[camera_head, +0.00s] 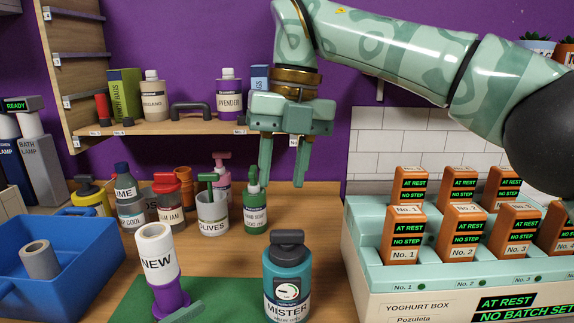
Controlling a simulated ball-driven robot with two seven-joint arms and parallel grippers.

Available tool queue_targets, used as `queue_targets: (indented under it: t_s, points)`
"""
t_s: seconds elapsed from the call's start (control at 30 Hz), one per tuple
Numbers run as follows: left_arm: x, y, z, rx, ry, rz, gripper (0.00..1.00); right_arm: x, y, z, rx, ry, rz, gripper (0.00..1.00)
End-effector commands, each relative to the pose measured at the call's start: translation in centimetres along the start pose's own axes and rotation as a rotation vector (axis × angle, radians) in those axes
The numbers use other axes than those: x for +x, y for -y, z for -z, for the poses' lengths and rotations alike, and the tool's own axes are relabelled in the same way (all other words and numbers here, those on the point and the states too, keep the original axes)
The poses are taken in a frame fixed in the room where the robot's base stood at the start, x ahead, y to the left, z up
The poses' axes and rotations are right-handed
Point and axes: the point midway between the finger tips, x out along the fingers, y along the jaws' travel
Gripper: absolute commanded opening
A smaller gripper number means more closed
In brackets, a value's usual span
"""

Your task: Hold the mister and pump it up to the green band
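The mister (287,270) is a teal bottle with a dark grey pump knob on top and a round white gauge on its front. It stands upright at the bottom middle of the head view, and its base is cut off by the frame edge. The gauge has a green part, but its needle is too small to read surely. My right gripper (282,182) hangs above and behind the mister, fingers pointing down. Its fingers are apart with nothing between them, and it does not touch the mister.
A white roll marked NEW (157,251) stands on a purple holder left of the mister. A blue bin (60,290) is at far left. The yoghurt box (420,285) stands close on the right. Several bottles and an olives jar (212,215) stand behind, below a shelf (165,128).

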Motion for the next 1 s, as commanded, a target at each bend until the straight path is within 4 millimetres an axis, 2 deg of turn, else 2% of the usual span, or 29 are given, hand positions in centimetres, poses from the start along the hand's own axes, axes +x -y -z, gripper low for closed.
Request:
queue_targets:
  t_s: [0.13, 0.37, 0.47, 0.8, 1.0]
  points:
    - [0.0, 0.0, 0.0, 0.000, 0.000, 0.000, 0.99, -0.3, 0.4, 0.0, 0.096, 0.026, 0.125, 0.36]
    - [0.9, 0.0, -0.1, 0.000, 0.003, 0.000, 0.99, -0.3, 0.5, 0.0, 0.110, 0.030, 0.142, 0.36]
    - [2.5, 0.0, -0.1, 0.000, 0.005, 0.002, 0.99, -0.3, 0.5, 0.0, 0.109, 0.029, 0.141, 0.36]
    - [10.4, 0.0, -0.1, 0.002, 0.003, 0.001, 0.99, -0.3, 0.5, 0.0, 0.107, 0.028, 0.139, 0.36]
    - [14.2, 0.0, 0.0, 0.001, 0.001, 0.000, 0.99, -0.3, 0.5, 0.0, 0.107, 0.028, 0.139, 0.36]
